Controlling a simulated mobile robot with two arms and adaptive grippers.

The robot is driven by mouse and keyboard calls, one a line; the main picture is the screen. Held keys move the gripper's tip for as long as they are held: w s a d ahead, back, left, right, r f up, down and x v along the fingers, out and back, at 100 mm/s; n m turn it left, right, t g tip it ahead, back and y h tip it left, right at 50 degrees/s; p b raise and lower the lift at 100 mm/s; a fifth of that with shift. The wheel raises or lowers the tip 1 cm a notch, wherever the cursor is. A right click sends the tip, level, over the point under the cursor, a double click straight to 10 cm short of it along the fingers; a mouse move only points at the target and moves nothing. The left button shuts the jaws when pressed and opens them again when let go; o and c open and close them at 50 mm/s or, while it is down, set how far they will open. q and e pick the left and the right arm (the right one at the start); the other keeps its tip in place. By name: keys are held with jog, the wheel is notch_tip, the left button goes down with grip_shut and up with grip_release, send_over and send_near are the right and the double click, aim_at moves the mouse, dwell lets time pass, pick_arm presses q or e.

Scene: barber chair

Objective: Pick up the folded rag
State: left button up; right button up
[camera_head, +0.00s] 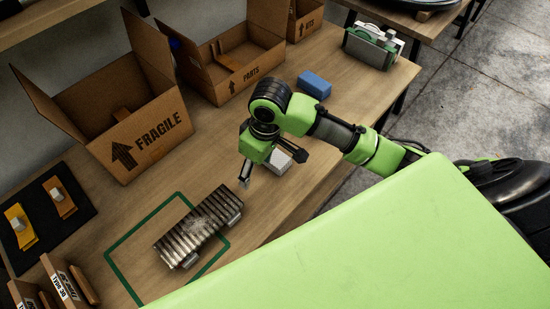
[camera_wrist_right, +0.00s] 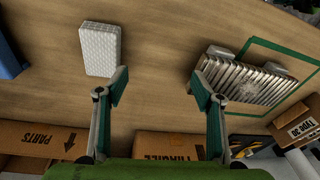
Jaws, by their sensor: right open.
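The folded rag (camera_head: 279,161) is a white, quilted-looking block lying flat on the wooden workbench. In the head view my right gripper partly hides it. In the right wrist view the rag (camera_wrist_right: 100,50) shows whole, at the upper left, beyond and to the left of the left fingertip. My right gripper (camera_head: 270,166) is above the bench, fingers pointing down. Its fingers (camera_wrist_right: 159,84) are spread wide with only bare wood between them, and it holds nothing. My left gripper is not in view.
A ribbed metal part (camera_head: 198,226) lies across a green outlined rectangle (camera_head: 119,246). A blue block (camera_head: 314,84) sits farther back. Open cardboard boxes, FRAGILE (camera_head: 146,143) and PARTS (camera_head: 236,80), line the back. A dark mat (camera_head: 46,218) is at left. Bare wood surrounds the rag.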

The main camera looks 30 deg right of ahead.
jog(key=w+d+r+m+g+h, duration=0.1)
jog(key=w+d+r, duration=0.45)
jog(key=d, duration=0.25)
send_over(275, 156)
jog(key=shift+m, duration=0.3)
notch_tip(275, 156, down, 7)
jog(key=shift+s+a+f, duration=0.1)
jog(key=shift+s+a, duration=0.05)
jog(key=shift+f+p, duration=0.35)
jog(key=shift+f, duration=2.55)
jog(key=c, duration=1.1)
